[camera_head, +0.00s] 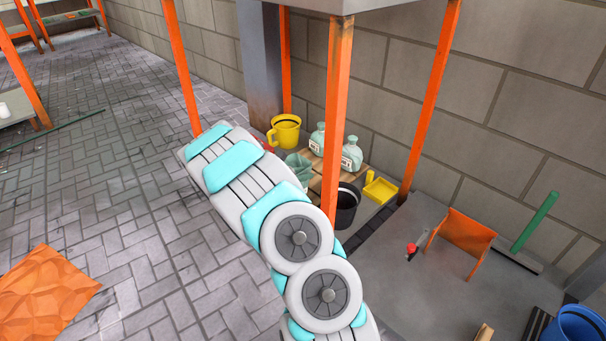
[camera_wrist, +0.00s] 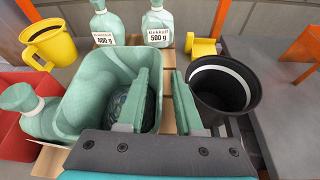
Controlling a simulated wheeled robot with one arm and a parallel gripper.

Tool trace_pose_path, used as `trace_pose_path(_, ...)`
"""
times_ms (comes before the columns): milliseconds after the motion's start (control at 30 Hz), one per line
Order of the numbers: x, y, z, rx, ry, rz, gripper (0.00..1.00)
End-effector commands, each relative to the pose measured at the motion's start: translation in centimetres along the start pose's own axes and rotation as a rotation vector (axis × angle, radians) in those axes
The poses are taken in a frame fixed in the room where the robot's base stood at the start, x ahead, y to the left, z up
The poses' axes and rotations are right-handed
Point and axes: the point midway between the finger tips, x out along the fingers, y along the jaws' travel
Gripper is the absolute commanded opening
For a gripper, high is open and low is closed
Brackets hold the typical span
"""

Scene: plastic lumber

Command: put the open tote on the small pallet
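The open tote (camera_wrist: 85,88) is a pale green, open-topped bin left of centre in the wrist view. A dark rounded shape shows inside it. In the head view, part of the tote (camera_head: 298,163) shows beyond my arm. My gripper (camera_wrist: 165,85) is open, with its left finger at the tote's right wall and its right finger apart to the right. The left finger hides part of that wall; I cannot tell if they touch. Light wooden slats of the small pallet (camera_wrist: 164,58) show beside the tote. I cannot tell whether the tote rests on them.
A black bucket (camera_wrist: 225,88) stands close right of my gripper. Two labelled bottles (camera_wrist: 107,24) stand behind. A yellow jug (camera_wrist: 48,42), a red bin (camera_wrist: 14,120) and a green bottle (camera_wrist: 30,110) crowd the left. Orange posts (camera_head: 338,110) stand near my arm. The paved floor at left is mostly clear.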

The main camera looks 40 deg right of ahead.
Motion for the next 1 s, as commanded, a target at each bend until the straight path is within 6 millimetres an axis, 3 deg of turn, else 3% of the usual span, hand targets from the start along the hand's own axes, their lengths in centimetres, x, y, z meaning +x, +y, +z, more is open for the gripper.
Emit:
trace_pose_path(167, -1.5, 0.2, 0.3, -0.001, -0.001, 0.004, 0.34)
trace_pose_path(633, -10.4, 0.2, 0.3, -0.001, 0.000, 0.004, 0.34)
trace_pose_path(800, -11.8, 0.1, 0.2, 0.000, 0.001, 0.003, 0.34)
trace_pose_path(1000, -12.1, 0.1, 0.1, 0.000, 0.001, 0.001, 0.34)
